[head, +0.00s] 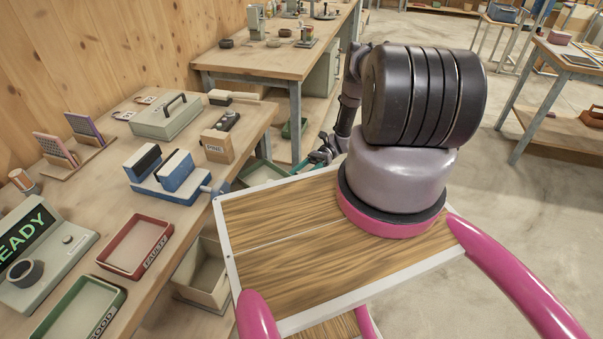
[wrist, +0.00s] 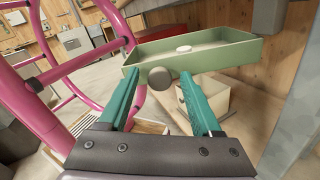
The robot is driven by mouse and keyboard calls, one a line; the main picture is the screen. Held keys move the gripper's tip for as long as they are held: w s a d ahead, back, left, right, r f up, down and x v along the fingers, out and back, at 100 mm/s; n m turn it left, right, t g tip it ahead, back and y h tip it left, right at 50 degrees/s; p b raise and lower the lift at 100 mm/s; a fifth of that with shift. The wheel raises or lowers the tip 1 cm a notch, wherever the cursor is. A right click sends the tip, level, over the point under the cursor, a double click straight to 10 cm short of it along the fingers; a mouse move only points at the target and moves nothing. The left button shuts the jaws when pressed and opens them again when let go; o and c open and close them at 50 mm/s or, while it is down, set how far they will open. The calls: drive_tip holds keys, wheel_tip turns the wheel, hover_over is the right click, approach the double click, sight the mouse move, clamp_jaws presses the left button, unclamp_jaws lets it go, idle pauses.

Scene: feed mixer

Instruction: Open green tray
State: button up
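A shallow green tray (wrist: 215,55) with a round grey-green knob (wrist: 159,78) on its front is in the wrist view, ahead of my gripper (wrist: 160,80). Its inside is visible, and a small white round object (wrist: 184,49) lies in it. My teal fingers are apart, and the knob shows between their tips. I cannot tell whether they touch it. In the head view, part of the green tray (head: 262,172) shows below the bench top's right edge. My gripper (head: 322,155) is beside it, partly hidden by my arm.
A cream bin (head: 205,275) stands below the tray. The wooden bench (head: 185,235) holds a red FAULTY tray (head: 135,247), a green GOOD tray (head: 80,310), a blue vise (head: 172,178) and a READY display (head: 40,240). Open floor (head: 475,210) lies to the right.

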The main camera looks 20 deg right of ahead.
drive_tip(key=v, duration=1.1)
idle(0.4)
drive_tip(key=w+r+n+h, duration=0.2)
drive_tip(key=w+r+h, duration=0.15)
drive_tip(key=r, duration=0.65)
drive_tip(key=w+r+n+h, duration=0.25)
drive_tip(key=w+r, duration=0.25)
drive_tip(key=r, duration=0.6)
drive_tip(key=s+a+r+n+t+h, duration=0.1)
drive_tip(key=a+r+n+t+h, duration=0.1)
drive_tip(key=r, duration=0.9)
drive_tip(key=s+a+r+n+t+h, duration=0.1)
drive_tip(key=a+r+n+h, duration=0.15)
drive_tip(key=r, duration=0.85)
drive_tip(key=s+a+r+n+t+h, duration=0.1)
drive_tip(key=s+a+r+t, duration=0.2)
drive_tip(key=s+r, duration=0.3)
drive_tip(key=s+a+r+t+h, duration=0.25)
drive_tip(key=s+r, duration=0.25)
drive_tip(key=r, duration=0.4)
drive_tip(key=s+a+r+n+t, duration=0.1)
drive_tip(key=s+r+t, duration=0.1)
drive_tip(key=s, duration=0.6)
drive_tip(key=s+a+r+n+t, duration=0.1)
drive_tip(key=s+a+r+t, duration=0.1)
drive_tip(key=s+t, duration=0.3)
drive_tip(key=s, duration=0.3)
drive_tip(key=shift+a, duration=0.3)
